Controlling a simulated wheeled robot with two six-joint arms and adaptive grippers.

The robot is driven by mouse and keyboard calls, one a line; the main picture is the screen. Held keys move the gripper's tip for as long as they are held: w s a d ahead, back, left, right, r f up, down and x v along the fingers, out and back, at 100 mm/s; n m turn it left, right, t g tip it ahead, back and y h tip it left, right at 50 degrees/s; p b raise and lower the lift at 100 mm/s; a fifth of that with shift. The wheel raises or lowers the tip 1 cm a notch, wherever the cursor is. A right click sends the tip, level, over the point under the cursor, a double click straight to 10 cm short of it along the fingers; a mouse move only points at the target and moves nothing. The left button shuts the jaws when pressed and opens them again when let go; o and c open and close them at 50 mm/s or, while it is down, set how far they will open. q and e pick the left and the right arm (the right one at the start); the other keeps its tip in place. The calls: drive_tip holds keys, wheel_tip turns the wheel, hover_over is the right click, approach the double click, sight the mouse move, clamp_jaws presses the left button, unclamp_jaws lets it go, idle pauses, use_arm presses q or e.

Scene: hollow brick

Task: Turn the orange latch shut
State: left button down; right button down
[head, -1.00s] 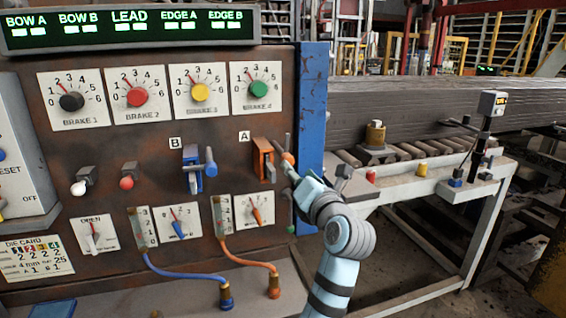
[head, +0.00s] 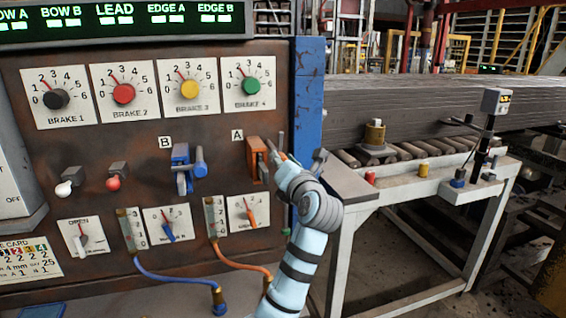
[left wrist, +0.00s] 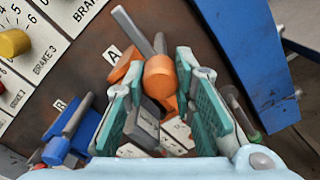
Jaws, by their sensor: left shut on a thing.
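The orange latch A (head: 257,160) is on the rusty panel below brake 4, under the label A. My left gripper (head: 274,153) is at its right side and hides its rounded orange end in the head view. In the left wrist view the orange latch (left wrist: 161,78) shows its round end between the two green-padded fingers of my left gripper (left wrist: 157,72), which is shut on it. A grey metal bar stands up beside the orange end. My right gripper is in neither view.
The blue latch B (head: 182,168) sits left of latch A. A blue post (head: 308,95) stands close to the right of the gripper. Below are an orange dial (head: 250,214) and an orange cable (head: 246,266). A white-framed bench (head: 440,190) is at the right.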

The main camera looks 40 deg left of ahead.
use_arm(q)
drive_tip(key=shift+n, duration=0.4)
drive_tip(key=n+b, duration=0.2)
drive_tip(key=n, duration=0.1)
drive_tip(key=shift+f+n, duration=0.1)
drive_tip(key=shift+n, duration=0.3)
drive_tip(key=n+b, duration=0.2)
drive_tip(key=n, duration=0.2)
drive_tip(key=shift+n+b, duration=0.3)
drive_tip(key=n+b, duration=0.3)
drive_tip(key=n, duration=0.2)
drive_tip(key=shift+b, duration=0.35)
drive_tip(key=shift+n+b, duration=1.25)
drive_tip(key=shift+n, duration=1.15)
drive_tip(key=c, duration=1.3)
unclamp_jaws()
drive_tip(key=shift+c, duration=0.2)
drive_tip(key=shift+d, duration=0.1)
